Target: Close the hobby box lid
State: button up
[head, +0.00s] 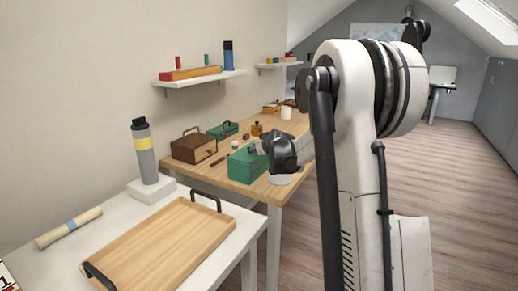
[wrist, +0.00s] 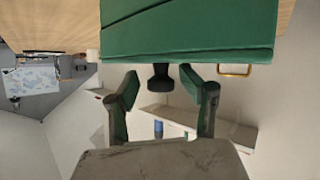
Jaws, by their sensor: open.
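A green box (head: 244,166) stands near the front edge of the wooden desk (head: 238,189) in the head view. I take it to be the hobby box. My gripper (head: 283,152) is at its right side, partly hiding it. In the wrist view the box's green surface (wrist: 190,30) fills the top of the picture, with a dark knob-like piece (wrist: 160,77) at its edge. My gripper (wrist: 160,84) is open there, one finger on each side of the knob, with visible gaps. I cannot tell how far the lid is open.
A wooden tray (head: 165,245) lies on the white table in front. Wall shelf (head: 200,77) hangs above; open floor lies right.

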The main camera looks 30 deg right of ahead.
jog(key=v, duration=1.2)
dwell(0.5)
jog(key=s+a+r+g+y+p, duration=0.1)
jog(key=s+a, duration=0.6)
jog(key=a, duration=0.3)
jog(key=s+a+r+g+y, duration=0.1)
jog(key=s+a+r, duration=0.1)
jog(key=s+a, duration=0.7)
jog(key=s+a+f+g, duration=0.1)
jog(key=s+a+f, duration=0.1)
jog(key=s, duration=0.4)
jog(key=s+a+f+g+p, duration=0.1)
jog(key=s+a+f, duration=0.1)
jog(key=s+a, duration=0.3)
jog(key=s+a+f+g, duration=0.1)
jog(key=s+a, duration=0.3)
jog(key=s, duration=0.5)
jog(key=shift+a+f+n+y+p, duration=0.15)
jog(key=shift+f+n+y+p, duration=0.2)
jog(key=shift+f, duration=0.55)
